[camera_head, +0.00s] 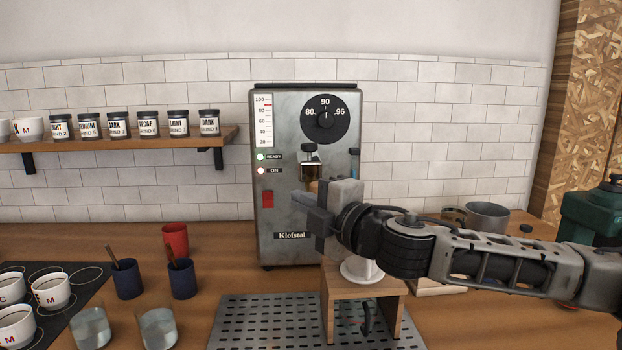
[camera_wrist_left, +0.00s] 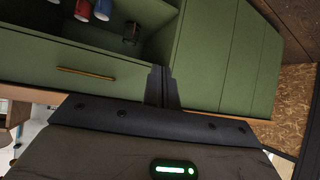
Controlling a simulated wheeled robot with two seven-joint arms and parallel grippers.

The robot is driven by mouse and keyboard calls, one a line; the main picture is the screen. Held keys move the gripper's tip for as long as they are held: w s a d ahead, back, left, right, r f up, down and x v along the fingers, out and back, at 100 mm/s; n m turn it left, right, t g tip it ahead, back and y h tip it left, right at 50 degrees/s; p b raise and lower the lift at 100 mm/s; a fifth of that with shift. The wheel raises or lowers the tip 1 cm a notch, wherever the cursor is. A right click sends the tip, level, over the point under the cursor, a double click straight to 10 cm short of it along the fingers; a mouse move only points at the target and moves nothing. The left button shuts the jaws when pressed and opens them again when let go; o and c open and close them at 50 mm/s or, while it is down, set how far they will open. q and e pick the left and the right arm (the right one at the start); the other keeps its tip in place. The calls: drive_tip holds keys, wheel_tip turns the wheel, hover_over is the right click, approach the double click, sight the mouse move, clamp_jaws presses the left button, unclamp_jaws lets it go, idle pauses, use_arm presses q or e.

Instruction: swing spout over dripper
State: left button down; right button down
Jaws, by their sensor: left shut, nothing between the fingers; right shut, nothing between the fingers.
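The steel water boiler (camera_head: 285,220) stands against the tiled wall in the head view. Its tap (camera_head: 308,152) has a dark knob, and a bit of brass spout (camera_head: 313,186) shows just below; the rest is hidden behind my right gripper. My right gripper (camera_head: 304,203) is shut and empty in front of the boiler, right by the spout; I cannot tell whether they touch. The white dripper (camera_head: 360,271) sits on a wooden stand (camera_head: 345,290) below my right wrist, partly covered by it. My left gripper (camera_wrist_left: 161,87) is shut and empty in the left wrist view, facing a green cabinet.
A slotted drip tray (camera_head: 260,320) lies under the stand. Blue cups (camera_head: 127,280), a red cup (camera_head: 175,240) and glasses (camera_head: 158,328) stand to the left. A grey mug (camera_head: 487,217) and a green machine (camera_head: 590,215) are at right. A shelf (camera_head: 110,142) of jars hangs at left.

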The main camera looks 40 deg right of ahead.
use_arm(q)
drive_tip(key=shift+s+a+r+p, duration=0.1)
drive_tip(key=shift+a+r+p, duration=0.3)
drive_tip(key=shift+p, duration=0.65)
use_arm(e)
drive_tip(key=w+d, duration=0.3)
drive_tip(key=shift+d+f, duration=0.1)
drive_tip(key=shift+d, duration=0.1)
use_arm(q)
drive_tip(key=shift+d, duration=0.25)
